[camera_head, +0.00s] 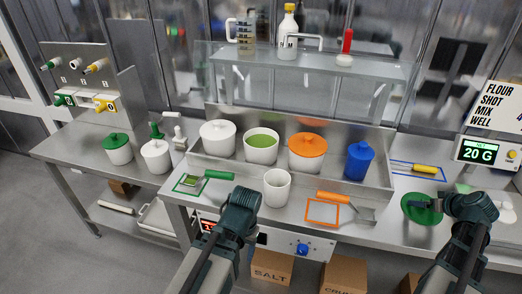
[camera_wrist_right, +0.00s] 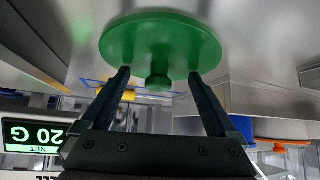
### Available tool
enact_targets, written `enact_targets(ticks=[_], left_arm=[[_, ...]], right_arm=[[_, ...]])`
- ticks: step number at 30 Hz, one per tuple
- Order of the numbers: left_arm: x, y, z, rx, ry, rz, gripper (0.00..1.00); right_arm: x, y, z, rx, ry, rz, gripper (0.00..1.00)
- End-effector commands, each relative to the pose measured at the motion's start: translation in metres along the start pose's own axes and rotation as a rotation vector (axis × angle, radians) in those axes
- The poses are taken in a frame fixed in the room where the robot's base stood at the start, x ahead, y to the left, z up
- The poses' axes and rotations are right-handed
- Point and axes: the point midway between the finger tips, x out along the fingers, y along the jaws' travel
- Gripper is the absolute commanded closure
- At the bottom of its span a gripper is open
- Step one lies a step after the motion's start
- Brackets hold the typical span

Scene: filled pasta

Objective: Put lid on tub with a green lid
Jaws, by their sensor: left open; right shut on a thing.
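The green lid (camera_head: 418,207) is at the right end of the table, in my right gripper (camera_head: 440,205). In the right wrist view, the round green lid (camera_wrist_right: 160,35) has its knob (camera_wrist_right: 158,75) between the fingers of that gripper (camera_wrist_right: 160,80). A white tub with green contents (camera_head: 262,153) stands uncovered in the metal tray, between two lidded tubs. Another white tub with a green lid (camera_head: 116,147) stands on the left table. My left gripper (camera_head: 243,195) is open and empty at the front edge, left of a white cup (camera_head: 277,187); its fingertips are hard to make out.
The tray (camera_head: 218,170) also holds a white-lidded tub (camera_head: 217,138), an orange-lidded tub (camera_head: 307,151) and a blue container (camera_head: 358,160). An orange-handled scraper (camera_head: 334,196) lies in front. A shelf (camera_head: 360,68) spans behind. A scale display (camera_head: 480,152) stands at right.

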Motion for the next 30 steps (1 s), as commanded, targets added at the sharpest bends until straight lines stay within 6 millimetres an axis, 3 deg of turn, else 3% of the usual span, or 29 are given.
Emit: enact_targets(ticks=[10, 15, 30], left_arm=[[0.002, 0.0, 0.0, 0.0, 0.0, 0.0, 0.37], [-0.001, 0.0, 0.0, 0.0, 0.0, 0.0, 0.37], [-0.026, -0.002, 0.002, 0.0, 0.0, 0.0, 0.37]], right_arm=[[0.002, -0.001, 0.004, -0.004, -0.013, -0.005, 0.54], [0.0, -0.001, 0.002, -0.004, -0.013, -0.005, 1.0], [-0.019, 0.0, -0.016, -0.001, -0.007, -0.002, 1.0]])
